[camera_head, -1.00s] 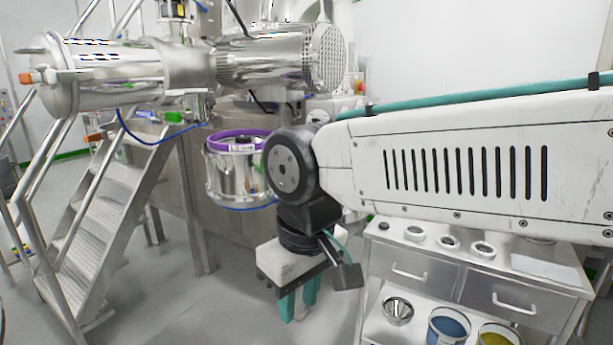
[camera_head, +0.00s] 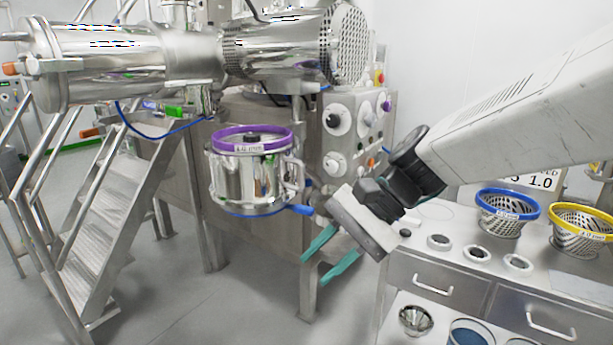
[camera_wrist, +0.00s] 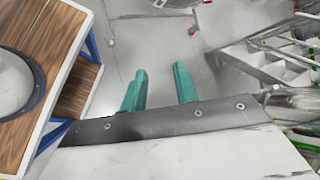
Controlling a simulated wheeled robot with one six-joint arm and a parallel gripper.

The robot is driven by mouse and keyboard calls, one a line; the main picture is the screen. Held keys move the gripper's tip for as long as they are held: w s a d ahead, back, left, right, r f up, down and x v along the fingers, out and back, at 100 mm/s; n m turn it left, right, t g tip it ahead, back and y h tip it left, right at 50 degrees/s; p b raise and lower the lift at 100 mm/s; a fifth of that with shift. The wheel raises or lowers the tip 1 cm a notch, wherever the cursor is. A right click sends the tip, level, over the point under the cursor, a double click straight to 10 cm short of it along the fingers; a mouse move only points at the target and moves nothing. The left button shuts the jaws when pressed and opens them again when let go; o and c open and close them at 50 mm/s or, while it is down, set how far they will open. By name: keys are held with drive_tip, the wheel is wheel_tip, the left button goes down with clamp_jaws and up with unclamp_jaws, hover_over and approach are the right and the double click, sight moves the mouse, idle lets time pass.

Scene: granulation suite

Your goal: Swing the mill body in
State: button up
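The mill body (camera_head: 240,178) is a shiny steel pot with a purple ring around its top and a blue-tipped handle (camera_head: 301,210) at its lower right. It hangs out in front of the steel machine cabinet, below the large horizontal steel cylinder. My gripper (camera_head: 312,271) is to the right of and below the mill body, tilted down and left, apart from the handle. Its two teal fingers are spread with nothing between them. The fingers also show in the wrist view (camera_wrist: 160,70), with only floor between them. The mill body is not clearly identifiable there.
A steel cart (camera_head: 407,268) with drawers stands at the right, bearing a blue-rimmed basket (camera_head: 505,213), a yellow-rimmed basket (camera_head: 580,228) and several small rings. A control panel (camera_head: 352,130) is behind my gripper. Metal stairs (camera_head: 105,215) stand left; floor between is clear.

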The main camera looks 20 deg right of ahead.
drive_tip(key=w+d+r+m+t+y, duration=0.2)
drive_tip(key=w+m+t+y, duration=0.2)
drive_tip(key=w+m, duration=0.45)
drive_tip(key=m+t, duration=0.8)
drive_tip(key=m, duration=0.1)
approach(302, 184)
wheel_tip(302, 184, up, 2)
drive_tip(key=w+a, duration=0.2)
drive_tip(key=w, duration=0.1)
drive_tip(key=x, duration=0.6)
drive_tip(key=shift+w+a, duration=0.25)
drive_tip(key=shift+a, duration=0.05)
clamp_jaws()
